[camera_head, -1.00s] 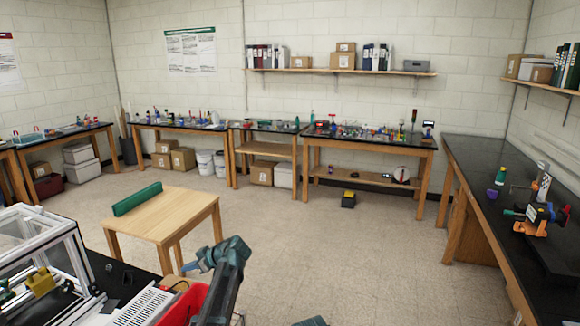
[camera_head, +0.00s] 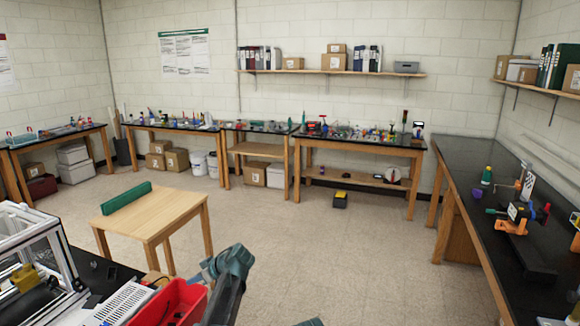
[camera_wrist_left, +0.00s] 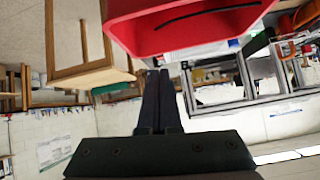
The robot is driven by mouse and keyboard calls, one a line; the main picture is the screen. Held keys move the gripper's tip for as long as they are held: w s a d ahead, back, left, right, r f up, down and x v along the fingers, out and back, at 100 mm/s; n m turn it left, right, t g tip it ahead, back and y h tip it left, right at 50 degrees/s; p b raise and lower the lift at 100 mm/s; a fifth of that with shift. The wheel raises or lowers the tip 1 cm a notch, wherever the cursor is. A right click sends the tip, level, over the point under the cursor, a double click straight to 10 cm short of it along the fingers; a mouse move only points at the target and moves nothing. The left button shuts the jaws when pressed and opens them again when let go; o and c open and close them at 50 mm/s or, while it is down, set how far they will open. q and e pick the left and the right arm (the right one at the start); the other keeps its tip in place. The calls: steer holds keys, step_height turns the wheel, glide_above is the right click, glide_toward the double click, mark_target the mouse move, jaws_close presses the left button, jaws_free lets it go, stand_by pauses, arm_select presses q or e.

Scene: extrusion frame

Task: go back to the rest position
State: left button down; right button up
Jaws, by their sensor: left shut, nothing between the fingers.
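My left arm (camera_head: 228,285) rises from the bottom edge of the head view, just right of the red bin (camera_head: 172,303). My left gripper (camera_wrist_left: 157,76) shows clearly in the left wrist view, with its two dark fingers together and nothing between them. The red bin (camera_wrist_left: 185,25) fills the top of that view, close beyond the fingertips. I cannot tell the exact gap. My right gripper is in neither view; only a small dark piece, probably of my right arm, shows at the bottom edge of the head view.
A white-framed extrusion enclosure (camera_head: 40,260) stands on the black bench at left. A wooden table (camera_head: 150,215) with a green bar (camera_head: 127,197) stands beyond it. A black bench (camera_head: 500,210) with tools runs along the right. The floor (camera_head: 330,260) between is clear.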

arm_select(q)
steer(key=s+d+f+m+g+h, duration=0.1)
steer(key=s+d+f+m+h, duration=0.2)
steer(key=s+d+m, duration=0.2)
steer(key=s+d+f+m+g+h+b, duration=0.1)
steer(key=s+d+f+m, duration=0.3)
steer(key=s+d, duration=0.7)
steer(key=s+d+f+m+g+h+b, duration=0.1)
steer(key=s+d+f+m+h, duration=0.2)
steer(key=s+d+m, duration=0.4)
steer(key=s+d+h, duration=0.1)
steer(key=s, duration=0.7)
steer(key=shift+f+g+h, duration=0.25)
steer(key=shift+g+h, duration=0.05)
steer(key=shift+g, duration=0.1)
